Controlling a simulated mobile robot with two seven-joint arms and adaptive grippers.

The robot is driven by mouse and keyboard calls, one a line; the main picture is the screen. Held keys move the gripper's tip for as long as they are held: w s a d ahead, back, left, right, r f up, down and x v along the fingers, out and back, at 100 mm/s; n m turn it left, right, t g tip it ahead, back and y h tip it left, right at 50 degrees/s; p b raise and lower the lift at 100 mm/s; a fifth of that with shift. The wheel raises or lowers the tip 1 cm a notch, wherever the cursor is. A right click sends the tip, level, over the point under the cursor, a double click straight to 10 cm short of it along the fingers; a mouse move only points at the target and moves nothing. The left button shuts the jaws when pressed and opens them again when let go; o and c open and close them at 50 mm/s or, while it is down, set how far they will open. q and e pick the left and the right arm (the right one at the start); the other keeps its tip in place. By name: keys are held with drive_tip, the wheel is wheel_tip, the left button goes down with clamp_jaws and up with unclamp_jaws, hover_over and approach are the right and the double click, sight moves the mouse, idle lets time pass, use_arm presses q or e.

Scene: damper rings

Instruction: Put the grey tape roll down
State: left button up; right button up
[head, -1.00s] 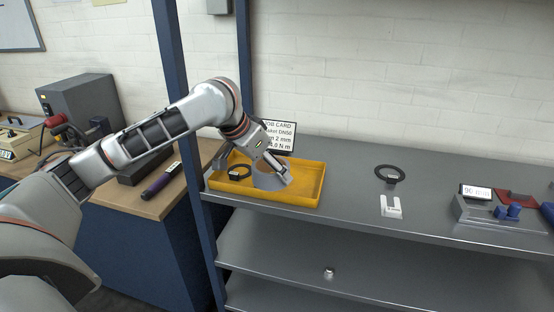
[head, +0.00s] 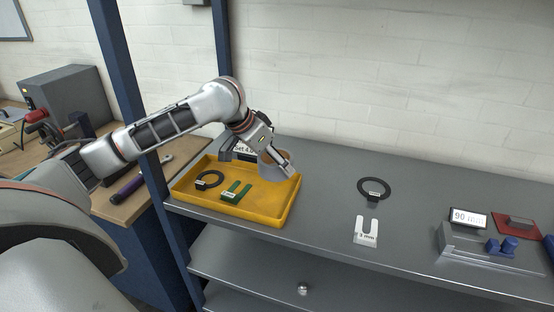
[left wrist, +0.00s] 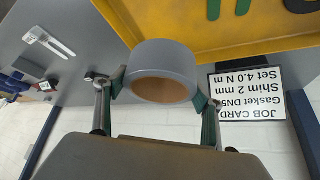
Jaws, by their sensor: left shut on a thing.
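My left gripper (head: 284,163) is shut on the grey tape roll (head: 270,158). The roll is held at the back right of the yellow tray (head: 262,212); the head view does not show clearly how high it is. In the left wrist view the grey roll (left wrist: 165,52), with its brown inner core, sits between the two fingertips (left wrist: 160,88). There it appears beside the rim of the yellow tray (left wrist: 240,46). My right gripper is in neither view.
The tray holds a black ring (head: 209,180) and a green forked shim (head: 236,192). A job card (left wrist: 247,96) stands behind it. To the right on the shelf (head: 320,200) are another black ring (head: 374,190), a white forked shim (head: 366,233) and a grey fixture (head: 480,245). Bare shelf lies between.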

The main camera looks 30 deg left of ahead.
use_arm(q)
drive_tip(key=shift+s, duration=0.1)
drive_tip(key=shift+f, duration=2.5)
drive_tip(key=shift+r, duration=0.15)
